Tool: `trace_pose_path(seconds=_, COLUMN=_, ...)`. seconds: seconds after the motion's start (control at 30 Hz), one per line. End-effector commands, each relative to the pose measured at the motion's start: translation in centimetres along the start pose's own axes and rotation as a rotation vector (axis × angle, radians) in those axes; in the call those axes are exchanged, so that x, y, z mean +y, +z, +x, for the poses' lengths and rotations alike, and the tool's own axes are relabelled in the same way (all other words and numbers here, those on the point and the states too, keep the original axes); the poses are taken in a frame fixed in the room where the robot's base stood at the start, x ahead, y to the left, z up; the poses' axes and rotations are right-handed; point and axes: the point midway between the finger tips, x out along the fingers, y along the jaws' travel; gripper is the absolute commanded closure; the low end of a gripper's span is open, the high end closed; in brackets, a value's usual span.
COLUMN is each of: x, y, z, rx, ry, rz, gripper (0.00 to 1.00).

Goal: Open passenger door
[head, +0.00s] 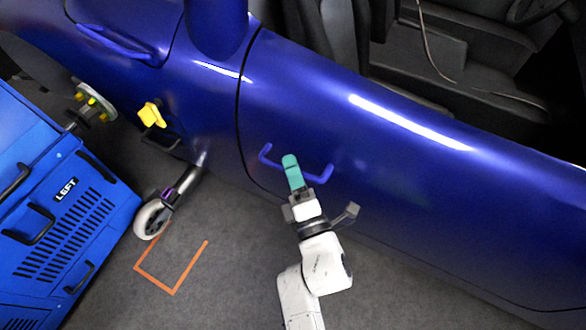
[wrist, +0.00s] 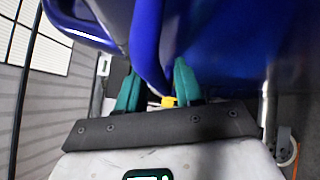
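The blue car door (head: 400,170) fills the middle and right of the head view. A blue bar door handle (head: 321,176) stands out from the door near this seam. My gripper (head: 291,162), with teal fingers, reaches up to the handle. In the wrist view, the teal fingertips of my gripper (wrist: 158,80) stand on both sides of the blue door handle (wrist: 148,45), which fills the gap between them. The handle's middle is hidden by the fingers in the head view.
A yellow part (head: 151,114) sits near the hub. Orange tape (head: 173,291) marks the grey floor, which is clear below the door.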

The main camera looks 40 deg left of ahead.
Motion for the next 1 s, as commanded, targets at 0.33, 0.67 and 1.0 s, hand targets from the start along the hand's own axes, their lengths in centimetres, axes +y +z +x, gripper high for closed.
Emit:
trace_pose_path(seconds=0.33, x=0.0, y=0.0, z=0.0, rx=0.000, ry=0.000, rz=0.000, gripper=0.98)
trace_pose_path(seconds=0.67, x=0.0, y=0.0, z=0.0, rx=0.000, ry=0.000, rz=0.000, gripper=1.00)
trace_pose_path(seconds=1.0, x=0.6, y=-1.2, z=-1.5, rx=0.026, ry=0.001, rz=0.006, gripper=1.00)
